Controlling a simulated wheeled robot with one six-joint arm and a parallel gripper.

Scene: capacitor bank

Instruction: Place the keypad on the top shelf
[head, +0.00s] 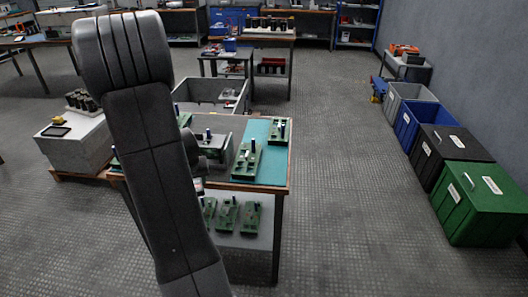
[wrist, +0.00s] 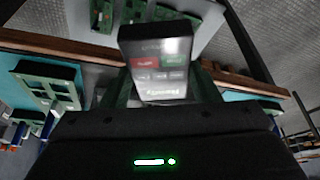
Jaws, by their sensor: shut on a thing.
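The keypad (wrist: 155,62) is a dark block with a red and a green button and pale lettering on its face, seen in the wrist view. My gripper (wrist: 158,84) is shut on it, with one finger on each side. In the head view my arm covers most of the gripper, and I cannot make out the keypad clearly there. The near workbench has an upper top with a teal mat (head: 270,165) and a lower shelf (head: 259,240). The keypad is close to the bench's wooden edge (wrist: 60,45). I cannot tell which surface is called the top shelf.
Green circuit boards (head: 246,160) stand on the bench top, and several more (head: 228,213) lie on the lower shelf. A grey bin (head: 215,90) stands behind. A green box (head: 480,205) and other crates line the right wall. The floor (head: 340,150) between is clear.

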